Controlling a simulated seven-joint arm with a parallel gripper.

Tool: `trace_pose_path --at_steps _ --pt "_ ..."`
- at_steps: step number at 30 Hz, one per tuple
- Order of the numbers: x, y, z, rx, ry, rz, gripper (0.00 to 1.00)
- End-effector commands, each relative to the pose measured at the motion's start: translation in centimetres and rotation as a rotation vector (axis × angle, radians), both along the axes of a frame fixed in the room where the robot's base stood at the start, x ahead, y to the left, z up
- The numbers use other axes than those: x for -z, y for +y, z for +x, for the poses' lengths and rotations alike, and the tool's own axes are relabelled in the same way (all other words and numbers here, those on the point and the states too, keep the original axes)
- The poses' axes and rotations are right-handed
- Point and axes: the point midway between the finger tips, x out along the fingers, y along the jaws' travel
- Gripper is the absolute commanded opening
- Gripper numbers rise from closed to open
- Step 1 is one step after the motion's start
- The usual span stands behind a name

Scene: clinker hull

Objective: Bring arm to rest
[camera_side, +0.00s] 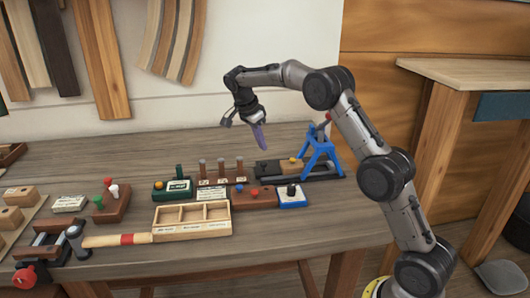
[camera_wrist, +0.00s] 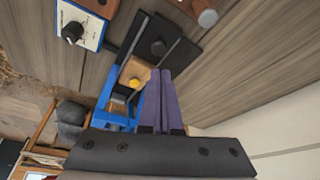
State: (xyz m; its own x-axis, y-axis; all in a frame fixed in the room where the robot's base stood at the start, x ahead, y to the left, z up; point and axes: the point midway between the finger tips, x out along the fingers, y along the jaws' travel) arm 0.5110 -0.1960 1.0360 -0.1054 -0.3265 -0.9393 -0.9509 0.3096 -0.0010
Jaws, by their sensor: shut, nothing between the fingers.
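My gripper (camera_side: 261,138) hangs in the air above the back of the workbench, its purple fingers pointing down. In the wrist view the purple fingers (camera_wrist: 159,76) lie together, shut, with nothing between them. My arm reaches in from the right and bends over the bench. The blue press stand (camera_side: 321,152) is to the right of and below the gripper. It also shows in the wrist view (camera_wrist: 112,104), partly hidden behind the fingers. The gripper touches nothing on the bench.
A three-part wooden tray (camera_side: 192,229), a mallet (camera_side: 110,240), a blue-and-white knob box (camera_side: 292,201) and several small blocks with pegs stand on the bench (camera_side: 300,233). A side table (camera_side: 470,72) is at the right. The air around the gripper is clear.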

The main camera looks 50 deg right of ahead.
Motion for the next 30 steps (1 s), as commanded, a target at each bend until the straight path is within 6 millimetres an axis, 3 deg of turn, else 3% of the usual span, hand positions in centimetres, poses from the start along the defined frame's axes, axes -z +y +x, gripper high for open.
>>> trace_pose_path --at_steps 4,11,16,22,27,30 --pt "-2.4 0.9 0.4 -0.002 -0.003 -0.001 0.0" --pt "-4.6 1.7 0.6 -0.006 -0.006 -0.002 0.0" --pt "-10.1 3.1 -0.4 -0.026 -0.095 -0.018 0.0" --pt "-16.7 6.4 -5.8 -0.09 -0.183 -0.005 0.0" --pt "-19.6 9.3 -11.3 -0.247 -0.224 0.018 0.0" --pt "-20.4 10.9 -14.8 -0.371 -0.24 0.031 0.0"
